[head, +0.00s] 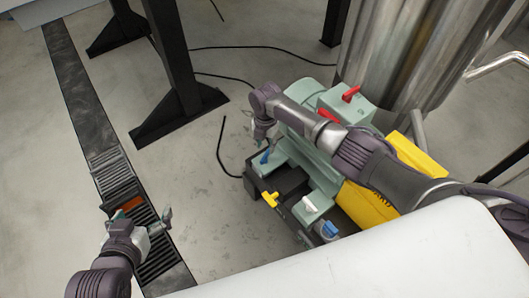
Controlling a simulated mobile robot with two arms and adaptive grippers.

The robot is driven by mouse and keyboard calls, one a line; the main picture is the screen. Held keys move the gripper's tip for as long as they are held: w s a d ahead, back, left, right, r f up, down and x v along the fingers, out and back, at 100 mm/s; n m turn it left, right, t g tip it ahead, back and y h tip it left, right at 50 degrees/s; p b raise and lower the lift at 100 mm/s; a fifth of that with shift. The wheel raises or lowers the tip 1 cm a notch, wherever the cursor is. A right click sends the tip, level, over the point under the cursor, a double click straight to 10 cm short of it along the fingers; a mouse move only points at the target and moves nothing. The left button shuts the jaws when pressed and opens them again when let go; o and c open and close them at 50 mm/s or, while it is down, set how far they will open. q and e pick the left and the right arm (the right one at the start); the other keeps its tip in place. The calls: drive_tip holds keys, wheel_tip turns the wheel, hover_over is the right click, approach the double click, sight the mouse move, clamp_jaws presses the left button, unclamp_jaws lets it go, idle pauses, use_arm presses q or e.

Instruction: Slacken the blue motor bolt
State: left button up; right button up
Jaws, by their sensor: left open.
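The green motor (309,140) sits on a dark skid base with coloured bolt handles around it. One blue handle (265,157) is at the motor's left foot. Another blue piece (330,229) is at the front right of the base; I cannot tell for certain which one is the motor bolt. My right gripper (261,138) points down just above the left blue handle. Its fingers are small here, and I cannot tell whether they touch it or are closed. My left gripper (138,214) is open, low at the left over the floor grating, away from the motor.
A yellow handle (270,199), a white handle (310,203) and red handles (350,94) are also on the motor and its base. A yellow guard (414,155) and a steel tank (418,60) stand at right. Black posts (175,60) stand behind. Open floor lies left of the skid.

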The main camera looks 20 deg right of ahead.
drive_tip(key=shift+r, duration=0.3)
drive_tip(key=shift+r+p, duration=0.55)
drive_tip(key=shift+p, duration=0.2)
drive_tip(key=shift+r+p, duration=0.45)
use_arm(q)
drive_tip(key=s+a+f+g+y, duration=0.1)
drive_tip(key=s+a+f+g, duration=0.1)
drive_tip(key=s, duration=0.3)
drive_tip(key=s+a+f+g, duration=0.1)
drive_tip(key=s+f+g, duration=0.1)
drive_tip(key=s+g, duration=0.3)
drive_tip(key=shift+s+a+f+y+p, duration=0.25)
drive_tip(key=shift+s+a+y+p, duration=0.15)
drive_tip(key=shift+s, duration=0.25)
use_arm(e)
drive_tip(key=shift+r, duration=0.45)
